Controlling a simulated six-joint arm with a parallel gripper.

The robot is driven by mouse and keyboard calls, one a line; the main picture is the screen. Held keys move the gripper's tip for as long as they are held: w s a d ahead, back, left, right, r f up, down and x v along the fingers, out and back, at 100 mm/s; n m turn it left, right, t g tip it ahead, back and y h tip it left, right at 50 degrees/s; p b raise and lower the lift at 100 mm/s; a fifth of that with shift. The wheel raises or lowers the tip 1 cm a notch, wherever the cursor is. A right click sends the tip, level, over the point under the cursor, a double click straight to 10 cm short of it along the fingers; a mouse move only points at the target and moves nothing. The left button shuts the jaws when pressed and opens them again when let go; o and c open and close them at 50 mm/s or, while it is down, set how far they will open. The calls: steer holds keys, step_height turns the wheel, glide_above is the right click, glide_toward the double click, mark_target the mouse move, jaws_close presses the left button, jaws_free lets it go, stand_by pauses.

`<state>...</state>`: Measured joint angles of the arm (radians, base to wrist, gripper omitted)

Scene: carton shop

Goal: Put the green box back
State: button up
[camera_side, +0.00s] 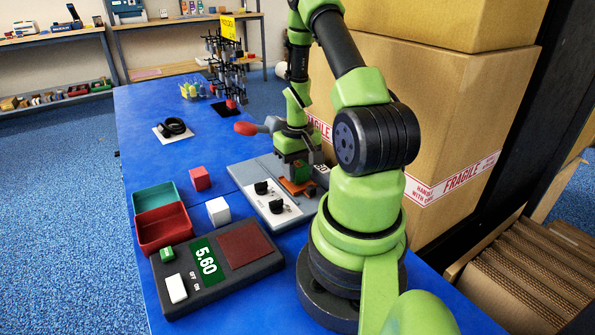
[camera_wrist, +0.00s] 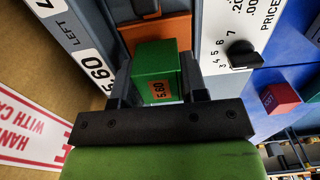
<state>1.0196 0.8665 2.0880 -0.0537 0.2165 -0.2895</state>
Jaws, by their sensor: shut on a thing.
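The green box (camera_wrist: 156,62) carries an orange label reading 5.60 in the wrist view. My gripper (camera_wrist: 153,82) is shut on it, one finger on each side. The box is over the orange plate (camera_wrist: 172,30) of the grey labelling machine; I cannot tell whether it touches the plate. In the side view my gripper (camera_side: 297,178) points down at this orange plate (camera_side: 297,187), and the box is mostly hidden. A green tray (camera_side: 154,196) and a red tray (camera_side: 163,229) stand side by side at the left.
The grey machine (camera_side: 245,175) has two black dials and a red-knobbed lever (camera_side: 246,128). A scale (camera_side: 217,275) reading 5.60 is in front. A red cube (camera_side: 200,179) and a white cube (camera_side: 218,211) stand between trays and machine. Large cartons (camera_side: 440,110) stand close behind.

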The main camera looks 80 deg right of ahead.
mark_target(298, 163)
step_height(298, 163, up, 10)
steer(key=shift+f, duration=0.1)
step_height(298, 163, up, 5)
steer(key=w+a+n, duration=0.4)
steer(key=w+n, duration=0.1)
steer(key=w, duration=0.4)
steer(key=w+a+n, duration=0.4)
steer(key=w+a, duration=0.1)
steer(key=w, duration=0.5)
step_height(298, 163, down, 18)
steer(key=shift+s+r, duration=0.1)
steer(key=shift+s, duration=0.05)
steer(key=o, duration=1)
